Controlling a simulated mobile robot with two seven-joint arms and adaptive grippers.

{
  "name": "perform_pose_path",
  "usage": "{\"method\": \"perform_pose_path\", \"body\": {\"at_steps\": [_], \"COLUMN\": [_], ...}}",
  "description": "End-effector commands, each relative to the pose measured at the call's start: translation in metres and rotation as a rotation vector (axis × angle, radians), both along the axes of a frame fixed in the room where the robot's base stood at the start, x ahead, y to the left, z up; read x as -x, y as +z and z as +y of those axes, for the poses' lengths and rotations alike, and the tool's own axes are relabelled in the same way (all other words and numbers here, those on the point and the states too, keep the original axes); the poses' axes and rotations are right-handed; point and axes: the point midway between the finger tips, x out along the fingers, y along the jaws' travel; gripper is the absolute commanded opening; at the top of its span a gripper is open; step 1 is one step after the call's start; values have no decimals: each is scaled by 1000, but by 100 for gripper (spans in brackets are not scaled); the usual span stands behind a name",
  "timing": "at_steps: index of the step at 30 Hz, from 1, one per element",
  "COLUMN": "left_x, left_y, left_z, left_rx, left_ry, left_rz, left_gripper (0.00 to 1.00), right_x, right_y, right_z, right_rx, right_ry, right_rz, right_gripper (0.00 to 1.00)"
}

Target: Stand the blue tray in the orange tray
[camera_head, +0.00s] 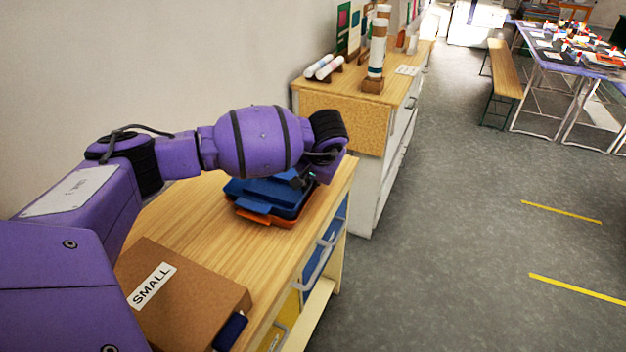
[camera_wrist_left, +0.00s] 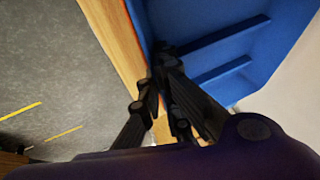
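The blue tray (camera_head: 262,190) sits on or in the orange tray (camera_head: 268,220) on the wooden cabinet top; the orange shows only along the lower front edge. Whether the blue tray rests fully inside cannot be told. My left gripper (camera_head: 306,179) is at the right end of the blue tray, partly hidden by my wrist. In the left wrist view, the blue tray (camera_wrist_left: 228,45) fills the upper right, and the gripper (camera_wrist_left: 160,66) has its fingers closed together at the tray's wall, one on each side. My right gripper is not in view.
A brown box labelled SMALL (camera_head: 185,295) lies on the near part of the cabinet top (camera_head: 200,215). A second cabinet (camera_head: 345,115) with rolls and a stand is beyond. Grey floor (camera_head: 470,240) is open at right; a bench (camera_head: 505,68) and tables stand far off.

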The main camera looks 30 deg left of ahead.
Motion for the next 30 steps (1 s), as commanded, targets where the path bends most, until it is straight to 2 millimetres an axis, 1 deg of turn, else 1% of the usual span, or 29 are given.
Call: {"method": "perform_pose_path", "body": {"at_steps": [1,6,7,19,23,24,26,30], "left_x": [5,7,7,5,4,4,7,18], "left_y": [-13,-16,-16,-11,1,8,16,44], "left_z": [3,3,3,3,3,2,-2,-12], "left_rx": [-4,-6,-6,-4,-3,-3,-3,-4], "left_ry": [3,5,5,5,5,5,3,1], "left_rz": [20,27,27,19,14,11,10,10], "left_gripper": [0,22,23,23,23,23,23,23], "right_x": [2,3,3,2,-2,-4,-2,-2], "right_y": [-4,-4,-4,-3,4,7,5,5], "right_z": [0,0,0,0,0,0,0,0], "right_rx": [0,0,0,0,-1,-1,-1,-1], "right_ry": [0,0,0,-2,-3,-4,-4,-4], "right_rz": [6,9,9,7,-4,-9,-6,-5], "right_gripper": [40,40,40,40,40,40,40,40]}}
